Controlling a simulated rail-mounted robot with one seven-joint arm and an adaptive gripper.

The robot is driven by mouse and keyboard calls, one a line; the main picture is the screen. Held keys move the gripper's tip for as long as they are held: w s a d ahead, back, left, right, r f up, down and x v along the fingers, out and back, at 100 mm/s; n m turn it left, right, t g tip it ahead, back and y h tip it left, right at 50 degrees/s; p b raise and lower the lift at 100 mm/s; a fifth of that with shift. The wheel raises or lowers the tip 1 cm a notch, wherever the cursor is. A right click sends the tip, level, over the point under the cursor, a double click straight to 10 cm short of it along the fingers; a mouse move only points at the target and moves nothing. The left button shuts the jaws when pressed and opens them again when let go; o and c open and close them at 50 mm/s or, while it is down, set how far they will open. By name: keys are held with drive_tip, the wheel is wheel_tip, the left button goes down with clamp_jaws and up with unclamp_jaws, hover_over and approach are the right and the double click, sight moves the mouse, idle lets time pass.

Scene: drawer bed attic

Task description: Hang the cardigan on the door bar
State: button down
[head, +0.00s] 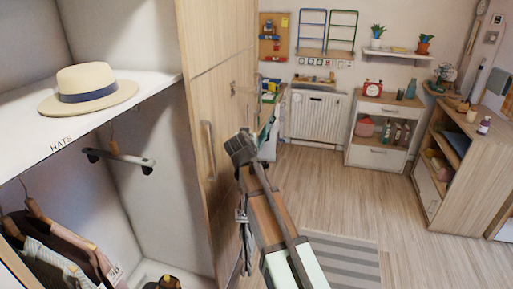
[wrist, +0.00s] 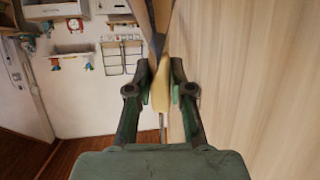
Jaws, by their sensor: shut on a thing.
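My gripper (wrist: 160,92) is shut on a narrow light-wood piece (wrist: 160,100) that looks like part of a hanger. In the head view, my arm reaches up beside the tall wooden wardrobe door, and the gripper's fingertips are hard to make out there. A grey, cloth-like strip (head: 243,238) hangs beside my arm, mostly hidden; I cannot tell whether it is the cardigan. A vertical bar handle (head: 208,150) is on the wooden door (head: 218,110). The door surface also runs close along the right of the wrist view (wrist: 255,80).
The open wardrobe at left has a hat (head: 90,86) on its shelf, a short rail (head: 120,160) and garments on hangers (head: 65,245). A radiator (head: 315,115), a white drawer unit (head: 380,130) and a wooden shelf unit (head: 460,170) stand beyond.

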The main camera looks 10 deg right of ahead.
drive_tip(key=w+a+r+m+g+h, duration=0.1)
drive_tip(key=w+a+r+m+h, duration=0.15)
drive_tip(key=w, duration=0.45)
drive_tip(key=r+p+x, duration=0.1)
drive_tip(key=p+x, duration=0.1)
drive_tip(key=x, duration=0.5)
drive_tip(key=w+r+p+x, duration=0.1)
drive_tip(key=r+p+x, duration=0.1)
drive_tip(key=x, duration=0.5)
drive_tip(key=shift+w+f+p, duration=0.15)
drive_tip(key=shift+w+p, duration=0.4)
drive_tip(key=shift+p, duration=0.1)
idle(0.7)
drive_tip(key=shift+d+n+y, duration=0.1)
drive_tip(key=shift+n+y, duration=0.15)
drive_tip(key=c, duration=1)
unclamp_jaws()
drive_tip(key=shift+o, duration=0.2)
drive_tip(key=shift+f, duration=0.1)
drive_tip(key=shift+s, duration=0.1)
